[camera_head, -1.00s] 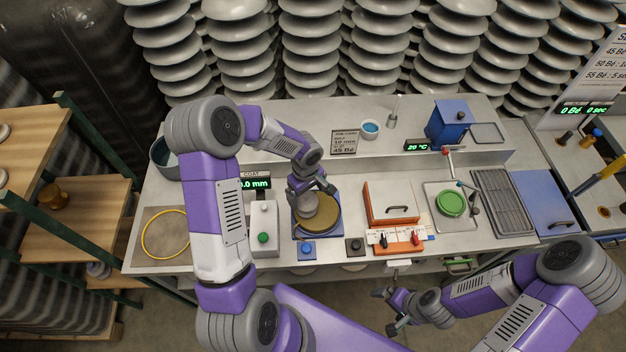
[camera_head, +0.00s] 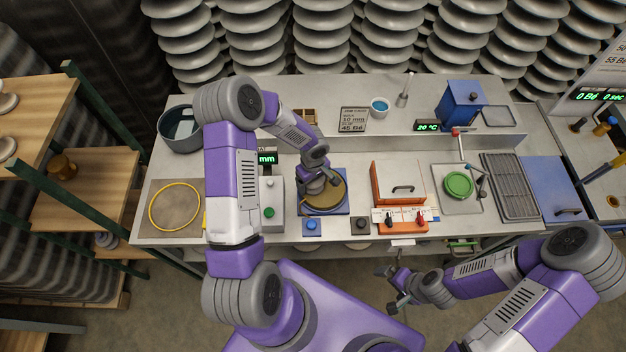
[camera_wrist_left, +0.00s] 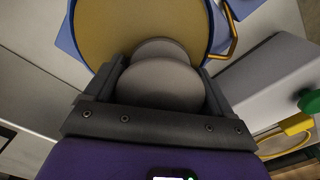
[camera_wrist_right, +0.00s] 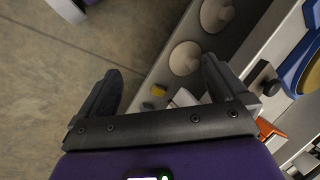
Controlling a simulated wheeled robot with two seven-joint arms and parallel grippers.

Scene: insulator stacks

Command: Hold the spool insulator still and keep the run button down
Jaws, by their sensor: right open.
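The spool insulator (camera_wrist_left: 160,82) is grey and rounded. It sits between the fingers of my left gripper (camera_wrist_left: 163,85), which is shut on it. In the head view my left gripper (camera_head: 322,182) is over the yellow-brown round plate (camera_head: 328,204) of a blue-based unit and hides most of the insulator. A green button (camera_head: 269,212) is on a grey box left of the plate. A blue button (camera_head: 312,225) and a black button (camera_head: 359,223) sit at the front edge. I cannot tell which is the run button. My right gripper (camera_head: 394,287) is open and empty, off the front edge.
An orange-fronted box (camera_head: 397,185) with a handle stands right of the plate, with a small panel before it. A green disc (camera_head: 458,185) and a rack (camera_head: 510,187) lie further right. A yellow ring (camera_head: 174,207) lies at the left.

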